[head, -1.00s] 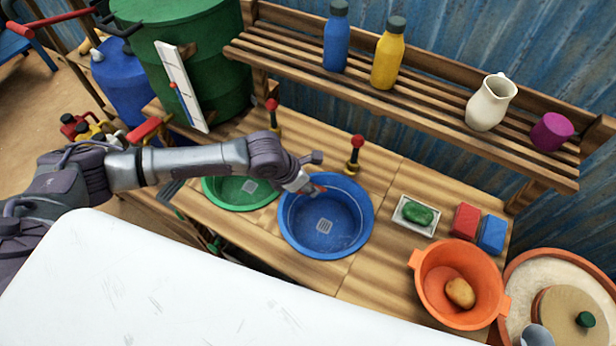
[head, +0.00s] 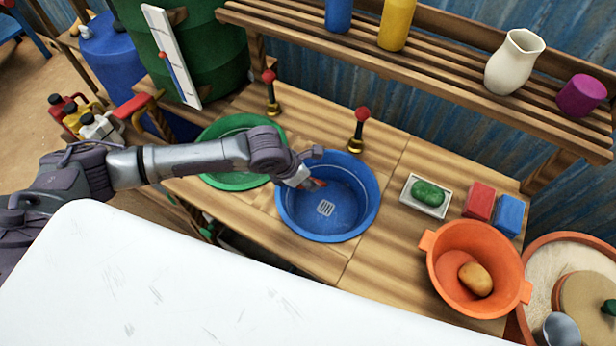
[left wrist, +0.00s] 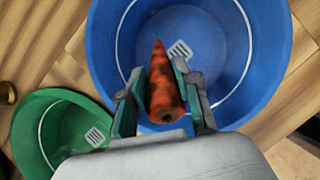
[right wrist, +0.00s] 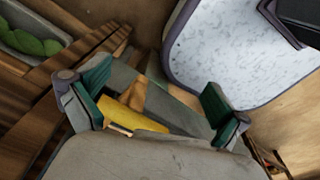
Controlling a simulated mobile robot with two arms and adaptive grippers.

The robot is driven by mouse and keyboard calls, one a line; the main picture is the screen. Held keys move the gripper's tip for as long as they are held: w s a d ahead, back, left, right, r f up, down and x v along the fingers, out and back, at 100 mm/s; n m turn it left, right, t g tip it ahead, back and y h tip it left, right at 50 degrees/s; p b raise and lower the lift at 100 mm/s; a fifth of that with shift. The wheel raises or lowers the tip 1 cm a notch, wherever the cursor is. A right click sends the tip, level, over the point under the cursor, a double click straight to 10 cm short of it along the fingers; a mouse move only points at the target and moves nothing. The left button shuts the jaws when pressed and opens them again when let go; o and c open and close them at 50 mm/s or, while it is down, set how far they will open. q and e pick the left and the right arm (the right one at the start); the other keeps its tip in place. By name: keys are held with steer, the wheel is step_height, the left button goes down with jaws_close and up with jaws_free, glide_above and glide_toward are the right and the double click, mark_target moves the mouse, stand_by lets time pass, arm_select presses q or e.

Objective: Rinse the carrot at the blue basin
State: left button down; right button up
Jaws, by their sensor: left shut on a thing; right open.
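The blue basin (head: 350,222) is set in the wooden counter, with a grey drain in its floor. The carrot (left wrist: 163,92) is orange with dark dirt patches. My left gripper (head: 312,183) is shut on the carrot and holds it over the left part of the blue basin. In the left wrist view the carrot lies between the two fingers, its tip pointing toward the basin. A tap with a red knob (head: 361,115) stands behind the basin. My right gripper (right wrist: 155,95) shows only in the right wrist view, open, with nothing held between its fingers.
A green basin (head: 222,181) is left of the blue one, partly behind my left arm. A soap dish (head: 443,210) with green soap, red and blue blocks, and an orange colander (head: 440,276) with a potato are to the right. A slatted shelf (head: 420,75) overhangs the back.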

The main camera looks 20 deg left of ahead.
arm_select(q)
steer(key=shift+f+b, duration=3.5)
steer(key=shift+f, duration=0.5)
steer(key=shift+r, duration=0.15)
step_height(320, 180, up, 16)
steer(key=p, duration=1.5)
steer(key=shift+p, duration=0.35)
stand_by(1.0)
step_height(320, 180, up, 4)
steer(key=p, duration=0.4)
